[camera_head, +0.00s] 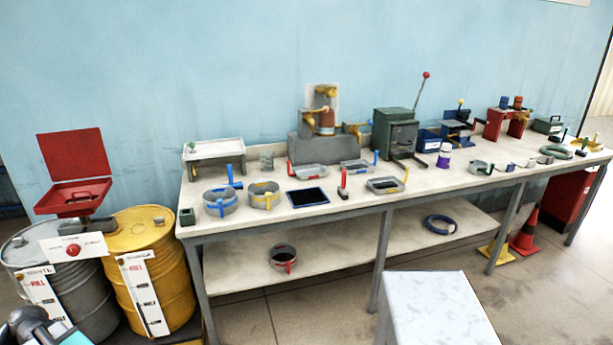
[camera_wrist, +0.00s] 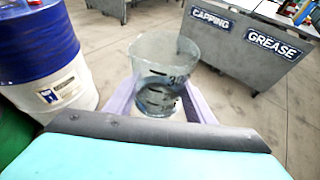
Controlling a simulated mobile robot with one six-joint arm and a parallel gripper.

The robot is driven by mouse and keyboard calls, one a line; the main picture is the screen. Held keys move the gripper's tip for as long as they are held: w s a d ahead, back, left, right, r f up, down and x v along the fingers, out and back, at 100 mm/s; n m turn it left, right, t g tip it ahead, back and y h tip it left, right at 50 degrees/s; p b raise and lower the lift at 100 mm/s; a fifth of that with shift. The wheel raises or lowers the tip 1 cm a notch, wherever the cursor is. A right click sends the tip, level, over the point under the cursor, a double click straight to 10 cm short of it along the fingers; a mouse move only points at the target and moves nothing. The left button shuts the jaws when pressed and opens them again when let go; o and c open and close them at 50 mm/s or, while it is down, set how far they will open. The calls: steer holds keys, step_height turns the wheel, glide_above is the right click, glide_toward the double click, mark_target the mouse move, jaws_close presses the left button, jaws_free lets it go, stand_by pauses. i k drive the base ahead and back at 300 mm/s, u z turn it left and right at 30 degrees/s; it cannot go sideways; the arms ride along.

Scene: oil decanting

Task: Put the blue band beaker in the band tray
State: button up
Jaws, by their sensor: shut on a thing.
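My gripper (camera_wrist: 160,106) is shut on a clear grey beaker (camera_wrist: 166,55) with dark markings in the wrist view. Its pale purple fingers clasp the beaker from both sides. The beaker's open rim faces up toward the camera. A darker bluish stripe crosses its side, but the band colour is not clear. In the head view the gripper and beaker are out of sight. I cannot tell which container is the band tray. A white raised tray (camera_head: 214,148) stands at the bench's back left, and a flat dark blue tray (camera_head: 307,196) lies near the front edge.
The long bench (camera_head: 340,213) holds round pans with blue (camera_head: 221,210) and yellow (camera_head: 265,203) trim, and several machines. A grey drum and yellow drum (camera_head: 150,260) stand left. A white-topped table (camera_head: 440,300) is in front. The wrist view shows a blue-and-white drum (camera_wrist: 40,50) and labelled grey bins (camera_wrist: 240,50).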

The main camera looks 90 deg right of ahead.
mark_target(306, 167)
steer(key=u, duration=0.4)
steer(key=k, duration=0.1)
steer(key=z, duration=2.6)
steer(key=i, duration=0.5)
steer(key=z, duration=0.05)
steer(key=k, duration=0.5)
steer(key=z, duration=0.05)
